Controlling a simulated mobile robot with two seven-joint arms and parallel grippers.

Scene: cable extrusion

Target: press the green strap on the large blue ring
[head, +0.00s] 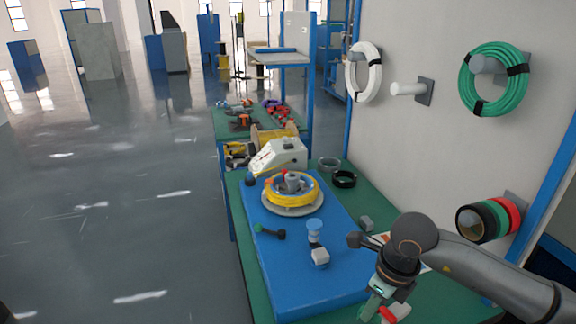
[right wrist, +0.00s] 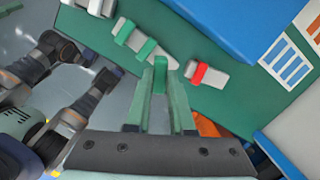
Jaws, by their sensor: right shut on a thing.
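My right gripper (head: 372,304) is at the bottom of the head view, low over the green bench top by its front edge. In the right wrist view the right gripper (right wrist: 161,92) is shut on a small green strap (right wrist: 160,72), upright between its fingertips. Beyond it lies a pale holder (right wrist: 140,44) with green bands. To its right is a grey piece with a red band (right wrist: 208,75), also seen in the head view (head: 394,312). I cannot make out a large blue ring in either view.
White (head: 375,75) and green (head: 519,90) coils hang on the wall. Tape rolls (head: 480,222) sit on a lower peg.

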